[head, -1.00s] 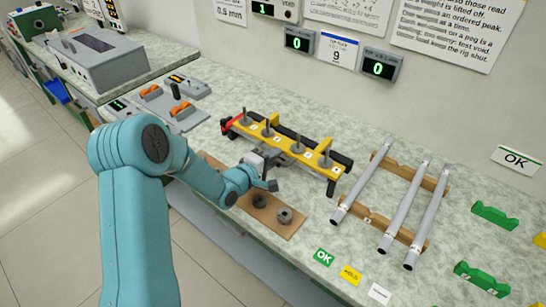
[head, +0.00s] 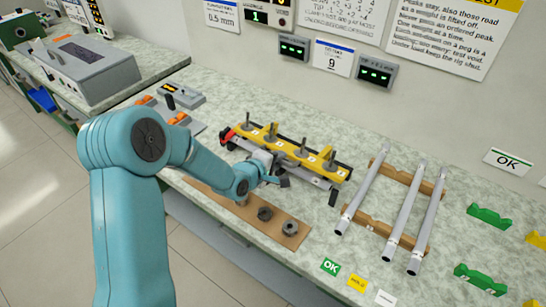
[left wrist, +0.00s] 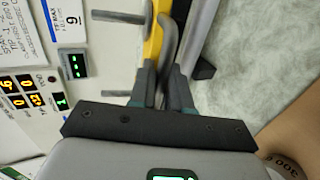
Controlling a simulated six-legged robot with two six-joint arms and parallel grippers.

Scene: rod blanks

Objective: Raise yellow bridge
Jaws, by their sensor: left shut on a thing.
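The yellow bridge (head: 292,148) is a long bar with several upright grey pegs, over a rig on the bench in the middle of the head view. A grey rod (head: 313,179) shows below its near side. My left gripper (head: 272,166) is at the near side of the bridge, shut on it, apparently at its grey handle. In the left wrist view the fingers (left wrist: 160,85) close at a bent grey bar (left wrist: 168,45) beside the yellow edge (left wrist: 153,45). The exact contact is hidden. My right gripper is not in view.
A brown board (head: 226,202) with several dark weights (head: 290,227) lies in front of the rig. Three silver tubes (head: 403,217) rest on wooden racks to the right. A control box (head: 180,95) stands at the back left. Green blocks (head: 489,216) lie at far right.

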